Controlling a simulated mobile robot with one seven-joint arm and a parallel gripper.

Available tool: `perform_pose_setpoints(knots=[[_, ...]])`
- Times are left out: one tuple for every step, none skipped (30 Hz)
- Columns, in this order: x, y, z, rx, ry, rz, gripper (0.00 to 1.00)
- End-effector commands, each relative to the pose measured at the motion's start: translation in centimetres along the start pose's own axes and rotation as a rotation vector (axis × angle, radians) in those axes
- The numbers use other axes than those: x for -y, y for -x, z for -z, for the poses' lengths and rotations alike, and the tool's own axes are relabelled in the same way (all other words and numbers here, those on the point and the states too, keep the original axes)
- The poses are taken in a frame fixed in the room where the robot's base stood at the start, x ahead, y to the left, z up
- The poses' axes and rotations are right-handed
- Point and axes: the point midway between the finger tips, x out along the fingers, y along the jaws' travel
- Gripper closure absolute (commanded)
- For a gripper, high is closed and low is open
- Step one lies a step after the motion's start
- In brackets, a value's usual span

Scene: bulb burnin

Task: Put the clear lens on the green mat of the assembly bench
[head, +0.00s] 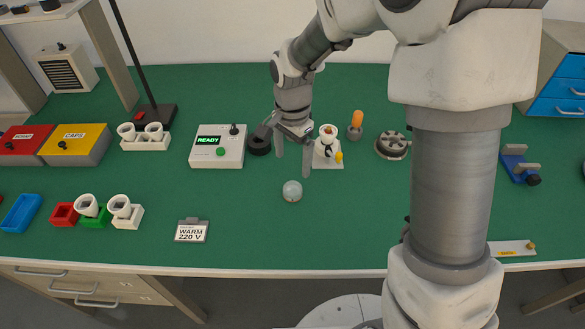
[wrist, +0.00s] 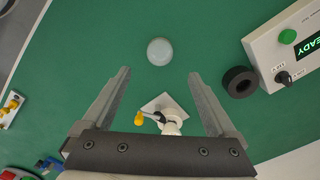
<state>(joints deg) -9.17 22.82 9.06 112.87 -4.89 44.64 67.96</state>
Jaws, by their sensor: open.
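The clear lens (head: 292,191), a small pale translucent dome, rests on the green mat (head: 250,245) that covers the bench top. In the wrist view the lens (wrist: 160,51) lies just beyond the fingertips, roughly centred between them, with nothing touching it. My gripper (head: 293,162) is open and empty, pointing down above the mat behind the lens. In the wrist view both fingers of my gripper (wrist: 159,75) are spread wide.
Beside my gripper stands a white fixture (head: 328,150) with a yellow part. A READY box (head: 217,147), black ring (head: 259,144), orange-topped item (head: 356,125) and round metal piece (head: 393,145) are near. A WARM 220 V sign (head: 192,231) is front left. The front middle is clear.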

Motion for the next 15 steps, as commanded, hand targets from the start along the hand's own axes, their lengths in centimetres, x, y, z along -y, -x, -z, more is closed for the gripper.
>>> perform_pose_setpoints(knots=[[0.0,0.6,0.0,-0.001,0.000,0.002,0.07],[0.0,0.8,0.0,-0.001,0.000,0.001,0.07],[0.0,1.0,0.0,0.000,0.000,0.001,0.07],[0.0,1.1,0.0,0.000,0.000,0.001,0.07],[0.0,1.2,0.0,0.000,0.000,0.001,0.07],[0.0,1.3,0.0,0.000,0.000,0.000,0.07],[0.0,1.3,0.0,0.000,0.000,0.001,0.07],[-0.1,1.4,0.0,-0.001,0.002,0.002,0.07],[-0.2,1.7,0.1,-0.004,0.007,0.005,0.07],[-0.4,2.0,0.1,-0.008,0.014,0.009,0.07],[-0.6,2.5,0.2,-0.013,0.024,0.014,0.07],[-1.0,3.3,0.4,-0.023,0.041,0.023,0.07],[-1.4,3.9,0.5,-0.031,0.057,0.030,0.07],[-1.9,4.7,0.6,-0.041,0.077,0.038,0.07],[-2.7,5.9,0.8,-0.056,0.106,0.050,0.07]])
